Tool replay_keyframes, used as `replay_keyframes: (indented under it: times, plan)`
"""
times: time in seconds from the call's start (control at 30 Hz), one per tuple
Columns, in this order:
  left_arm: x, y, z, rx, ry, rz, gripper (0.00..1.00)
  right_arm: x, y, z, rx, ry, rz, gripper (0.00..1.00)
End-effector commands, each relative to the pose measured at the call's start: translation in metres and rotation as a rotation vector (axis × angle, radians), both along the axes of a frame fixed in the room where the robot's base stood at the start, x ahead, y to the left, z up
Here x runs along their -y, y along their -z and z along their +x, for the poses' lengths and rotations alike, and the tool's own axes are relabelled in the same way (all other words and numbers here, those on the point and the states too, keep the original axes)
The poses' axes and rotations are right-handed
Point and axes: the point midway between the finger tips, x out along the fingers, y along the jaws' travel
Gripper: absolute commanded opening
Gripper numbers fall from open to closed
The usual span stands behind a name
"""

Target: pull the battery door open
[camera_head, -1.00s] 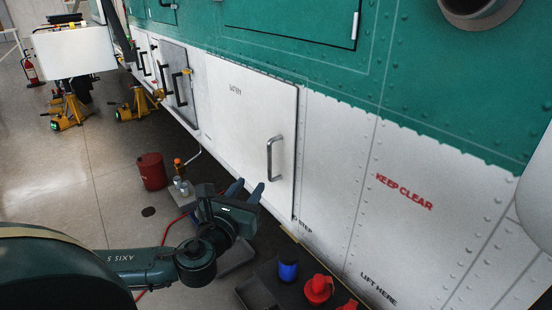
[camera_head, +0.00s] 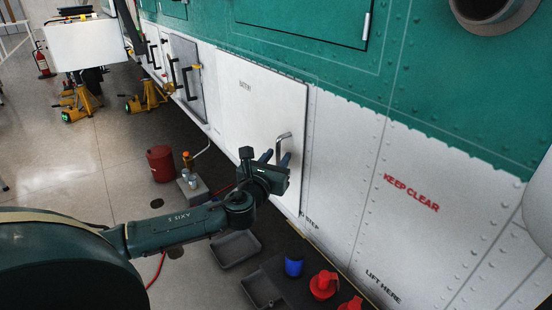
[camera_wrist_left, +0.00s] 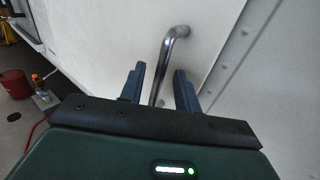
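The battery door (camera_head: 262,120) is a white panel on the helicopter's side, marked with small lettering near its top; it looks shut. Its metal bar handle (camera_head: 284,136) is near the door's right edge. My left gripper (camera_head: 279,160) is at the handle, hiding its lower part in the head view. In the left wrist view the handle (camera_wrist_left: 172,45) runs down between the two open fingers (camera_wrist_left: 158,85), with a gap visible beside the right finger. The left finger is close to the bar; I cannot tell if they touch. My right gripper is not in view.
Below the door are grey trays (camera_head: 236,250), a blue cup-like item (camera_head: 294,265) and red items (camera_head: 324,285). A red can (camera_head: 160,163) stands on the floor at left. Other panels with black handles (camera_head: 186,83) are farther along the fuselage.

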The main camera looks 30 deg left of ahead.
Motion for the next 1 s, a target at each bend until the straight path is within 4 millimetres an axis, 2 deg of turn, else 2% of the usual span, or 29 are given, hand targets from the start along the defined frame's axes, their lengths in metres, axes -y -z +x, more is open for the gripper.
replay_keyframes:
  times: [0.07,0.4,1.0]
  plan:
    - [-0.0001,0.0,-0.0002,0.0,0.0,0.0,0.28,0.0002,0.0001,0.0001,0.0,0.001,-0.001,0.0]
    - [-0.0001,0.0,-0.0004,0.0,0.0,0.0,0.0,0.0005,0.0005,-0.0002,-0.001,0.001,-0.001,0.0]
    - [0.0002,0.0004,-0.0009,0.0,0.009,0.001,0.0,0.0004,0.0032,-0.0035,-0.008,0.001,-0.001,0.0]
